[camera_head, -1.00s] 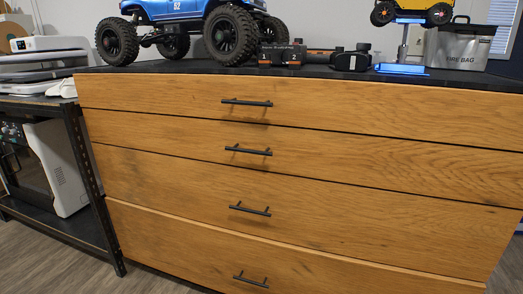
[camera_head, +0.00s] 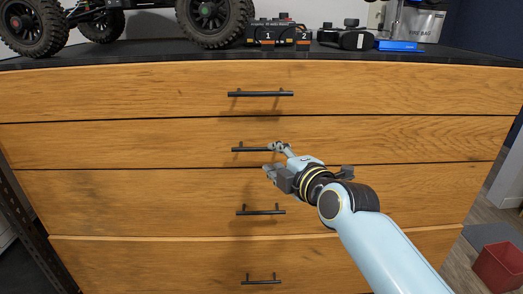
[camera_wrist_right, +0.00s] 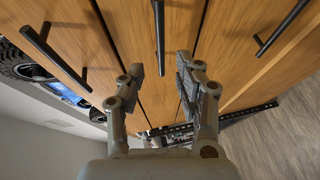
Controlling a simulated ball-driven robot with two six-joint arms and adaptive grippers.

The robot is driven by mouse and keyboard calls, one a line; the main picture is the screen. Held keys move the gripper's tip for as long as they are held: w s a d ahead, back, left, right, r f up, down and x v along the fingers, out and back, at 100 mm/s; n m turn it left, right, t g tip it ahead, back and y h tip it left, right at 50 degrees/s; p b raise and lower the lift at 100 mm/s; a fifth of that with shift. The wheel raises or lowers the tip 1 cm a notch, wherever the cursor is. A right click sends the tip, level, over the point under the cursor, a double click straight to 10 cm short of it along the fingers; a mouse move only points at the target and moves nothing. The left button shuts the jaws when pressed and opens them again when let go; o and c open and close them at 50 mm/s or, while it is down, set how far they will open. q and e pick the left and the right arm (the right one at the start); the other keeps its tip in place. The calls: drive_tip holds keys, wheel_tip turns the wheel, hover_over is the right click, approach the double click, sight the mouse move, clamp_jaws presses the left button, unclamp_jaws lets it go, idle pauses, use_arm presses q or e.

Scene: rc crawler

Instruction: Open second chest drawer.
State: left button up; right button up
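The wooden chest (camera_head: 100,150) has several stacked drawers with dark bar handles. The second drawer (camera_head: 400,140) from the top sits flush with its neighbours, and its handle (camera_head: 250,149) is horizontal. My right gripper (camera_head: 273,158) is open at the right end of this handle, one finger near bar height and the other below. In the right wrist view, the second handle (camera_wrist_right: 159,35) points toward the gap between the open fingers (camera_wrist_right: 160,72); I cannot tell whether they touch it. Nothing is held. My left gripper is not in view.
The top drawer handle (camera_head: 260,93) is above and the third drawer handle (camera_head: 261,212) below. The bottom drawer (camera_head: 150,262) shows a pale top edge. A crawler and other items stand on the dark chest top (camera_head: 150,57). A red bin (camera_head: 500,265) is on the floor at right.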

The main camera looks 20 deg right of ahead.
sight(262, 150)
drive_tip(key=x, duration=0.8)
drive_tip(key=shift+w+f+b, duration=0.1)
drive_tip(key=shift+w+b, duration=0.05)
drive_tip(key=shift+b, duration=0.25)
drive_tip(key=shift+c, duration=0.4)
clamp_jaws()
